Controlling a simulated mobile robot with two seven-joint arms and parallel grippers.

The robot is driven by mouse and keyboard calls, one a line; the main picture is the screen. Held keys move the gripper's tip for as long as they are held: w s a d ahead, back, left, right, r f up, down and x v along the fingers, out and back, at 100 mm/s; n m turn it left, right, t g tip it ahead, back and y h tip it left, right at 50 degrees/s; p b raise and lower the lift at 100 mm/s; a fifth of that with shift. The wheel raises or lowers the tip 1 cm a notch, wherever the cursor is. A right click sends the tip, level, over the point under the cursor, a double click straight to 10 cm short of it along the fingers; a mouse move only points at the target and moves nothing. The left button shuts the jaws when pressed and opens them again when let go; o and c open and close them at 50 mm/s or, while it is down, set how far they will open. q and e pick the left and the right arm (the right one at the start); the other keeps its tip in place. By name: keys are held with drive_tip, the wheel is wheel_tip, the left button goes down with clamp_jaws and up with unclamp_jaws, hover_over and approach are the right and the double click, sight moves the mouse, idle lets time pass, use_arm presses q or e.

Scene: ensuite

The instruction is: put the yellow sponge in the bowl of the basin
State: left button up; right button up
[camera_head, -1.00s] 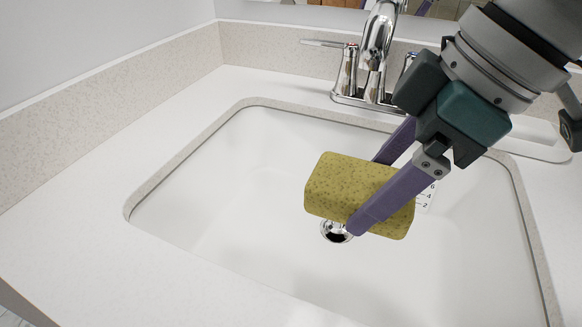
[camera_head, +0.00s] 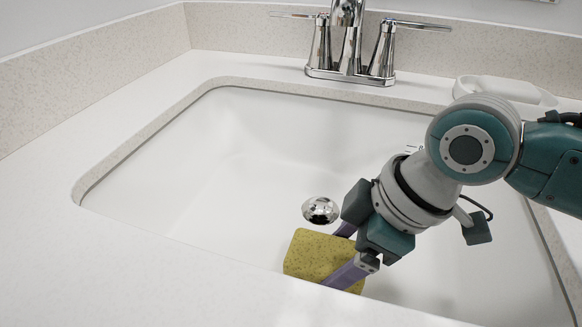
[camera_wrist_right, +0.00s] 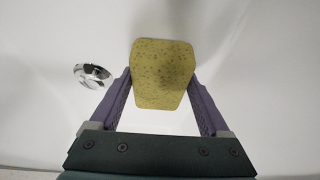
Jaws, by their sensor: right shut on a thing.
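The yellow sponge (camera_head: 308,256) is low inside the white basin bowl (camera_head: 190,190), in front of the drain. My right gripper (camera_head: 333,257) is shut on it, one purple finger on each side. In the right wrist view the sponge (camera_wrist_right: 162,62) sits between the two fingertips, with the bowl's white surface behind it. I cannot tell whether the sponge touches the bowl floor. My left gripper is not in view.
The chrome drain (camera_head: 320,210) lies just behind the sponge. A chrome faucet (camera_head: 348,45) with two handles stands at the back rim. A white soap dish (camera_head: 500,88) sits at the back right. The left of the bowl is clear.

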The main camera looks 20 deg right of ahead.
drive_tip(key=shift+f, duration=0.1)
drive_tip(key=o, duration=1.2)
drive_tip(key=shift+c, duration=0.2)
drive_tip(key=p+v, duration=0.4)
drive_tip(key=v, duration=0.8)
drive_tip(key=shift+r, duration=0.25)
